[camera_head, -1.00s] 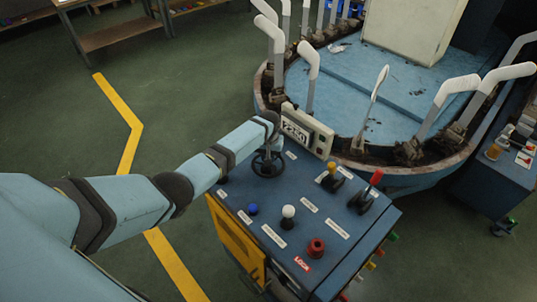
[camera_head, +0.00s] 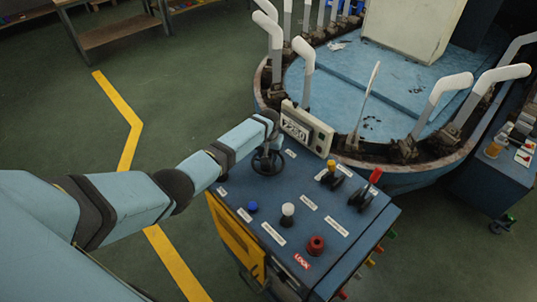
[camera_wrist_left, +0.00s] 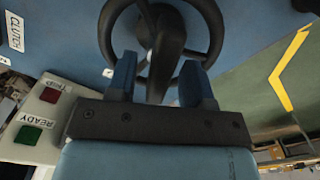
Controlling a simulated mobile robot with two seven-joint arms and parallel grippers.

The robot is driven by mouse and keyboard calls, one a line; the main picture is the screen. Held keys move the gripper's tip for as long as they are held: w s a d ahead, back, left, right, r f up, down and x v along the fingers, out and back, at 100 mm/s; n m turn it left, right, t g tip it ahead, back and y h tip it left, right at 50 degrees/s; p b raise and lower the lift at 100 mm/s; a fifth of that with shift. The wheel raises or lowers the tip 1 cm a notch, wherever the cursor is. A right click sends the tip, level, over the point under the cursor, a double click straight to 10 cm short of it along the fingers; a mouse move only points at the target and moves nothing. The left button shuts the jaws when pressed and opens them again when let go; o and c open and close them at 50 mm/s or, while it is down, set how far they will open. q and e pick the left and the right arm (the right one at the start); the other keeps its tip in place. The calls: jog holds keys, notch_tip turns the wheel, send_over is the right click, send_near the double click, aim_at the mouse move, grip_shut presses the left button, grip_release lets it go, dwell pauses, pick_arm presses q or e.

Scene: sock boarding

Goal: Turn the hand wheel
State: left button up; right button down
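The hand wheel (camera_head: 257,168) is a small black spoked wheel on the blue top of the control console (camera_head: 318,226). My left gripper (camera_head: 268,149) is over it, with the wrist hiding part of the wheel. In the left wrist view the wheel's black rim (camera_wrist_left: 217,32) shows at the top. There the two blue fingers of my left gripper (camera_wrist_left: 160,80) stand apart, with a dark part of the wheel between them. A gap shows beside the left finger, so the gripper looks open. Firm contact is not clear. My right gripper is not in view.
The console carries a display (camera_head: 306,128), a white knob (camera_head: 288,210), a blue button (camera_head: 253,206), a red button (camera_head: 316,244) and a red-tipped lever (camera_head: 371,181). Behind stands a round blue machine (camera_head: 340,82) with several white leg forms (camera_head: 447,92). Green floor is clear at left.

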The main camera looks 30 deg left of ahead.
pick_arm(q)
notch_tip(320, 180, up, 14)
jog(key=shift+b, duration=0.4)
jog(key=shift+f, duration=0.1)
dwell(0.5)
